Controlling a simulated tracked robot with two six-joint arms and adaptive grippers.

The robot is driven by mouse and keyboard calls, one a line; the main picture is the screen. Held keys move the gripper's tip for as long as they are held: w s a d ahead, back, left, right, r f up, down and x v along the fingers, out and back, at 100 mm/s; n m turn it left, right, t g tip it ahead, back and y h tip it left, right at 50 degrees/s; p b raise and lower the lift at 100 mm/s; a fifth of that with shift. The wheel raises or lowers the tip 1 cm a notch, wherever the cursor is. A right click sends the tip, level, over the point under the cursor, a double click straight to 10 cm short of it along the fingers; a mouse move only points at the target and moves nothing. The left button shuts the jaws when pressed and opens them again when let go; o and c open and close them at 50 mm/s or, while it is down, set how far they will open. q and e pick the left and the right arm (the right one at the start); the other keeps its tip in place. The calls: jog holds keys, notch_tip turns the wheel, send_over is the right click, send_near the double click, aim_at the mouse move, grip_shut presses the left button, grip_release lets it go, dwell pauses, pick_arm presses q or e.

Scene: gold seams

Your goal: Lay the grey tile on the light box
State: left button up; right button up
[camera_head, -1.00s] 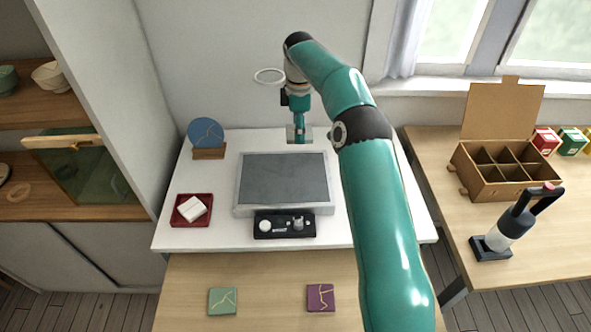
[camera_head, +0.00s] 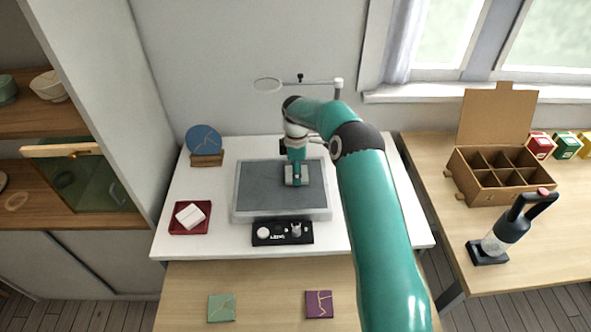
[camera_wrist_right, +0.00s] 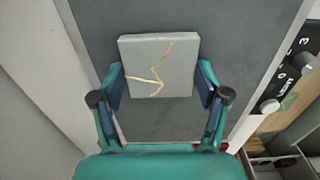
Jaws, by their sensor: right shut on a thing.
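The grey tile (camera_wrist_right: 160,66), with branching gold seams, is between the fingers of my right gripper (camera_wrist_right: 160,88) in the right wrist view. My right gripper is shut on it. In the head view the tile (camera_head: 296,174) shows small at the tip of my right gripper (camera_head: 297,182), over the right half of the light box. The light box (camera_head: 258,211) has a pale frame and a dark grey top, also seen in the right wrist view (camera_wrist_right: 140,128). I cannot tell whether the tile touches the top. My left gripper is out of view.
A black control panel (camera_head: 267,239) sits at the box's front edge. A red tray (camera_head: 176,228) with a white block is at left, a blue disc on a stand (camera_head: 204,141) behind. Green (camera_head: 221,308) and purple (camera_head: 318,304) tiles lie in front. A ring on an arm (camera_head: 310,83) rises behind.

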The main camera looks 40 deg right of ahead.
jog(key=o, duration=1.3)
jog(key=shift+c, duration=0.2)
notch_tip(320, 180, up, 12)
jog(key=b, duration=0.1)
